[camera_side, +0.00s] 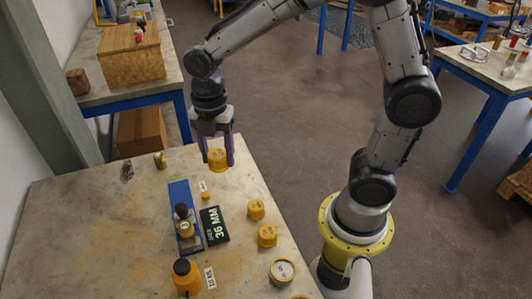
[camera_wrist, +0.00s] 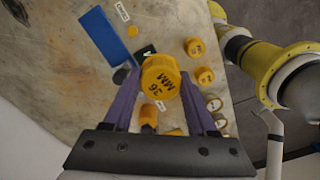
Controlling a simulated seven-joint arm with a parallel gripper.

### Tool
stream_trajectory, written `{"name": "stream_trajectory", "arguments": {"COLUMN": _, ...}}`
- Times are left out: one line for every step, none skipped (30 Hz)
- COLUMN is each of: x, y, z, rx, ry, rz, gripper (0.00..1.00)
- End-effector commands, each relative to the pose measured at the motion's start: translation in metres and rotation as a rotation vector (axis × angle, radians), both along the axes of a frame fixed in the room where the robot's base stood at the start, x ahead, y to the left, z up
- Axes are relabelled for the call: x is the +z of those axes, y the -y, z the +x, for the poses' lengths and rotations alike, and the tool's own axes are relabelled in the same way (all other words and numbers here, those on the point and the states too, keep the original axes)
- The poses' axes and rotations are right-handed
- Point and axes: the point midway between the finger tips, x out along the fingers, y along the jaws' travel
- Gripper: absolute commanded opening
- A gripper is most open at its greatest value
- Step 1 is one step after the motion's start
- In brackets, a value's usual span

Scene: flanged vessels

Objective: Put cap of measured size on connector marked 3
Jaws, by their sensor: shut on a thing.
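My gripper (camera_side: 217,150) has its two purple fingers closed on a yellow cap (camera_side: 218,159) and holds it above the far right part of the table. In the wrist view the held cap (camera_wrist: 160,78) shows "36 MM" on its top. A dark display (camera_side: 214,225) on the table also reads "36 MM". It lies beside a blue plate (camera_side: 180,196) carrying a fitting with a dark knob (camera_side: 182,211). An orange vessel (camera_side: 185,274) with a dark top stands at the front edge. I cannot make out a connector marked 3.
Two yellow caps (camera_side: 256,210) (camera_side: 267,236) and a pale-topped round piece (camera_side: 282,270) stand along the table's right side. A small yellow piece (camera_side: 205,196) lies by a white tag. A brass piece (camera_side: 160,160) stands at the back. The table's left part is clear.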

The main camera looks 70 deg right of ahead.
Motion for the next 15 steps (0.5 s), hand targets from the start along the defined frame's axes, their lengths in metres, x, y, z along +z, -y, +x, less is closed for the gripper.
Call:
{"name": "stream_trajectory", "arguments": {"x": -0.005, "y": -0.02, "z": 0.015, "rx": 0.049, "ry": -0.003, "rz": -0.001, "gripper": 0.05}}
{"name": "stream_trajectory", "arguments": {"x": -0.007, "y": -0.03, "z": 0.022, "rx": 0.074, "ry": -0.004, "rz": -0.001, "gripper": 0.05}}
{"name": "stream_trajectory", "arguments": {"x": -0.011, "y": -0.044, "z": 0.03, "rx": 0.106, "ry": -0.004, "rz": -0.001, "gripper": 0.06}}
{"name": "stream_trajectory", "arguments": {"x": -0.015, "y": -0.054, "z": 0.034, "rx": 0.128, "ry": -0.004, "rz": -0.001, "gripper": 0.06}}
{"name": "stream_trajectory", "arguments": {"x": -0.018, "y": -0.064, "z": 0.038, "rx": 0.15, "ry": -0.004, "rz": -0.001, "gripper": 0.06}}
{"name": "stream_trajectory", "arguments": {"x": -0.024, "y": -0.076, "z": 0.041, "rx": 0.177, "ry": -0.005, "rz": -0.001, "gripper": 0.06}}
{"name": "stream_trajectory", "arguments": {"x": -0.027, "y": -0.084, "z": 0.043, "rx": 0.196, "ry": -0.004, "rz": -0.001, "gripper": 0.06}}
{"name": "stream_trajectory", "arguments": {"x": -0.031, "y": -0.091, "z": 0.044, "rx": 0.213, "ry": -0.004, "rz": -0.001, "gripper": 0.06}}
{"name": "stream_trajectory", "arguments": {"x": -0.036, "y": -0.1, "z": 0.044, "rx": 0.233, "ry": -0.003, "rz": -0.001, "gripper": 0.05}}
{"name": "stream_trajectory", "arguments": {"x": -0.039, "y": -0.105, "z": 0.043, "rx": 0.246, "ry": -0.004, "rz": -0.001, "gripper": 0.05}}
{"name": "stream_trajectory", "arguments": {"x": -0.043, "y": -0.109, "z": 0.041, "rx": 0.257, "ry": -0.004, "rz": -0.001, "gripper": 0.05}}
{"name": "stream_trajectory", "arguments": {"x": -0.047, "y": -0.113, "z": 0.039, "rx": 0.269, "ry": -0.003, "rz": -0.001, "gripper": 0.05}}
{"name": "stream_trajectory", "arguments": {"x": -0.049, "y": -0.115, "z": 0.038, "rx": 0.276, "ry": -0.003, "rz": -0.001, "gripper": 0.05}}
{"name": "stream_trajectory", "arguments": {"x": -0.05, "y": -0.117, "z": 0.036, "rx": 0.281, "ry": -0.002, "rz": -0.001, "gripper": 0.05}}
{"name": "stream_trajectory", "arguments": {"x": -0.051, "y": -0.119, "z": 0.036, "rx": 0.287, "ry": 0.0, "rz": 0.0, "gripper": 0.05}}
